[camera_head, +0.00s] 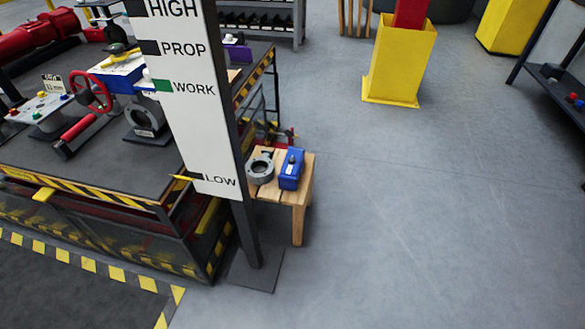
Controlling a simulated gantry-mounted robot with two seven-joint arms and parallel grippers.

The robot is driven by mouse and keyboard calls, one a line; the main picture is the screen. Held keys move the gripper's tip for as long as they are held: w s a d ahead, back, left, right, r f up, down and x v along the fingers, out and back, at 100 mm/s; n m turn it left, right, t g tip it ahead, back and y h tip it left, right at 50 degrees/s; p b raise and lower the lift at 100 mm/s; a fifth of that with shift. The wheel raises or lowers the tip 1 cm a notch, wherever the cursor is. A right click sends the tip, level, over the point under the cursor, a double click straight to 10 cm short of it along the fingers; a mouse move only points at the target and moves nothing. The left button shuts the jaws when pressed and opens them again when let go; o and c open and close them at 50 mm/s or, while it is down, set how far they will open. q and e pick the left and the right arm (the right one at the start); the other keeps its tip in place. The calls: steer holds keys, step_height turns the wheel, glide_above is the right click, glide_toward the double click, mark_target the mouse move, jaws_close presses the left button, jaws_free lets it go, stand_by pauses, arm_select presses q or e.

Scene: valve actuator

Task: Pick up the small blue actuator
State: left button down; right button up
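A small blue actuator (291,169) stands on the right part of a small wooden table (299,196), just right of the signpost. Neither of my grippers shows in the head view.
A white sign (194,105) reading HIGH, PROP, WORK, LOW stands on a dark post close to the wooden table's left. A large workbench (95,165) with a red handwheel (90,91) fills the left.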

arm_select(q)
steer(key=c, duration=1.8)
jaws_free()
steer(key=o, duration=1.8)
